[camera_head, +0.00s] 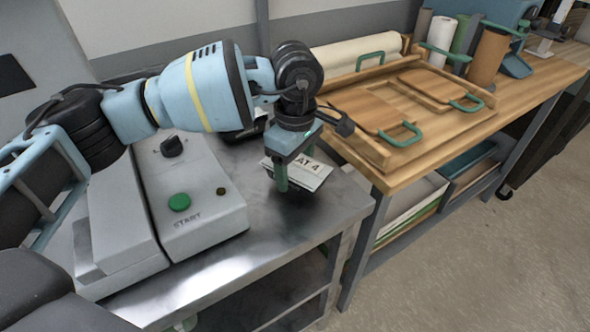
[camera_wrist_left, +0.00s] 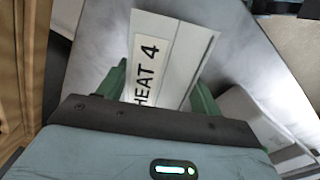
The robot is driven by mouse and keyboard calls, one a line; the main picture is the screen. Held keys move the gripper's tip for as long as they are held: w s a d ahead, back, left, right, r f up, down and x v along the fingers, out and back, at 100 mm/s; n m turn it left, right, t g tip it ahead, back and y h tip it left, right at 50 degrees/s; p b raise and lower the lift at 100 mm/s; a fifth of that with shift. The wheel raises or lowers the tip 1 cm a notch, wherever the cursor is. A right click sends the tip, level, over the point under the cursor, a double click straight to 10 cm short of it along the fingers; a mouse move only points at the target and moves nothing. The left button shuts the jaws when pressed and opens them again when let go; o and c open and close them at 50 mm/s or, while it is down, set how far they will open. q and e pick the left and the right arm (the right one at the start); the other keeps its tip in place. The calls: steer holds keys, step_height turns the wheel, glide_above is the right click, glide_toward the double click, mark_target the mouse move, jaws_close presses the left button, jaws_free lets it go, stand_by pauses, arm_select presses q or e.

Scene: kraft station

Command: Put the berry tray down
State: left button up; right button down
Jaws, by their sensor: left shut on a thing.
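My left gripper (camera_head: 294,176) points down over the front right end of the steel table (camera_head: 286,234). Its green fingers are shut on a white labelled piece (camera_head: 306,172) marked "HEAT 4". In the left wrist view, the white piece (camera_wrist_left: 188,42) sits between the two fingers (camera_wrist_left: 160,92). A dark patch lies beneath the gripper in the head view; I cannot tell whether the piece touches the steel. No berries show, so I cannot tell whether this piece belongs to the berry tray. My right gripper is not in view.
A grey machine with a green START button (camera_head: 179,202) stands left of the gripper. A wooden bench (camera_head: 456,131) at the right holds wooden boards with green handles (camera_head: 400,134) and several rolls. Bare steel lies in front of the gripper, up to the table edge.

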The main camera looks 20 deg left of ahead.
mark_target(295, 165)
arm_select(q)
steer(key=shift+f, duration=0.8)
steer(key=shift+f, duration=0.2)
steer(key=o, duration=1.1)
steer(key=shift+c, duration=0.2)
steer(key=shift+r, duration=0.15)
step_height(295, 165, up, 12)
